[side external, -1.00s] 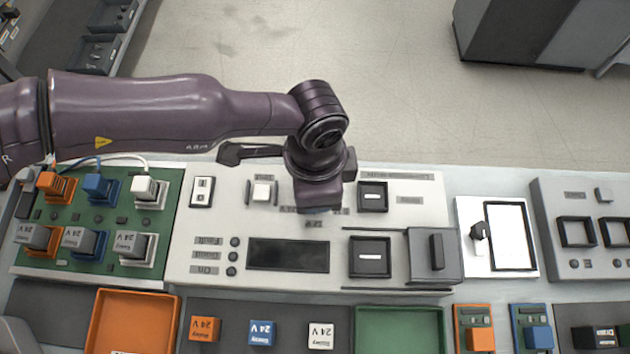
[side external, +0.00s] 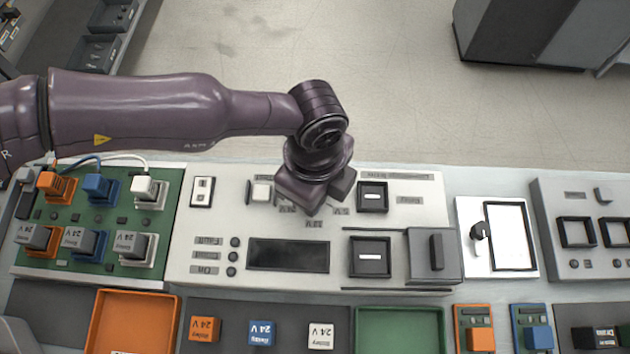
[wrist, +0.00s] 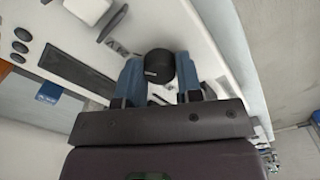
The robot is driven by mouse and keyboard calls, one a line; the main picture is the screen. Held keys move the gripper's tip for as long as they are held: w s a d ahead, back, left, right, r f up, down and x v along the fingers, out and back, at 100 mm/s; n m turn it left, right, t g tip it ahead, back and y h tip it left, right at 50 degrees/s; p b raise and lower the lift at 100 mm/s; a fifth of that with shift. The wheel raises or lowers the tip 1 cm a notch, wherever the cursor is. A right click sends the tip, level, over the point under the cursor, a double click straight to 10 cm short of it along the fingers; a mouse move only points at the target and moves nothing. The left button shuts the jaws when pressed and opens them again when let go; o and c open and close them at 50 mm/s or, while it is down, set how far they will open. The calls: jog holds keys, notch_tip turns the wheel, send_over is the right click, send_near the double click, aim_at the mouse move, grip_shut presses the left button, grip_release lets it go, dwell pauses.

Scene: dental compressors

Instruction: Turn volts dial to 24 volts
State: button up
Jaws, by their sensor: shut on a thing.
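The volts dial is a round black knob (wrist: 159,66) in the wrist view, on the pale control panel (side external: 400,216). My gripper (wrist: 159,80) has its two blue fingers on either side of the knob and is shut on it. In the side view my gripper (side external: 314,208) is over the upper middle of the panel and hides the knob. Small voltage labels (side external: 314,224) show just below the gripper, too small to read surely. Which label the dial points at cannot be told.
A white switch (side external: 262,191) is close left of my gripper and a black framed switch (side external: 372,197) close right. A dark display (side external: 288,255) lies below. An orange tray (side external: 128,292) and a green tray (side external: 400,312) are at the front.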

jog(key=shift+r, duration=0.1)
dwell(0.3)
jog(key=o, duration=0.9)
notch_tip(320, 180, up, 13)
jog(key=shift+f, duration=0.1)
dwell(0.4)
